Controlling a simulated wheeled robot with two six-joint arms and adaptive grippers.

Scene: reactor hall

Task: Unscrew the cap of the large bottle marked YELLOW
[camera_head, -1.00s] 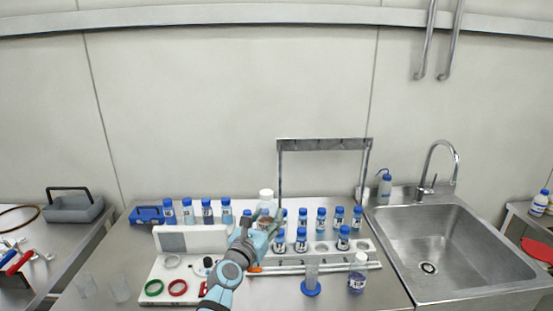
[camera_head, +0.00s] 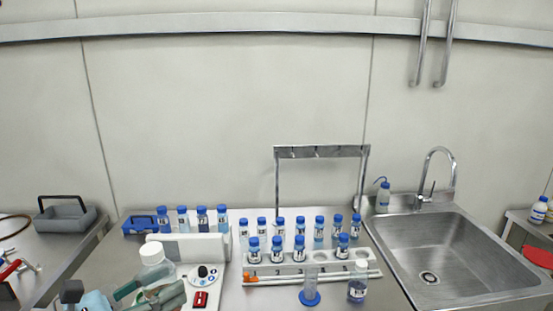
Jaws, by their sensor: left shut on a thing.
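A large clear bottle with a white cap (camera_head: 152,253) is at the front left, in front of the white apparatus. My left gripper (camera_head: 158,296) is shut around the bottle's body below the cap. The cap is on the bottle. The bottle's lower part and any marking are hidden by the gripper, so I cannot read YELLOW on it. A smaller bottle with a pale cap (camera_head: 357,284) stands at the front right of the bench; its label is too small to read. My right gripper is not in view.
Several blue-capped bottles stand in a white rack (camera_head: 300,268) and in a row behind the apparatus (camera_head: 190,246). A metal frame (camera_head: 322,152) rises behind the rack. A sink (camera_head: 455,255) is at right, a grey caddy (camera_head: 65,218) at left.

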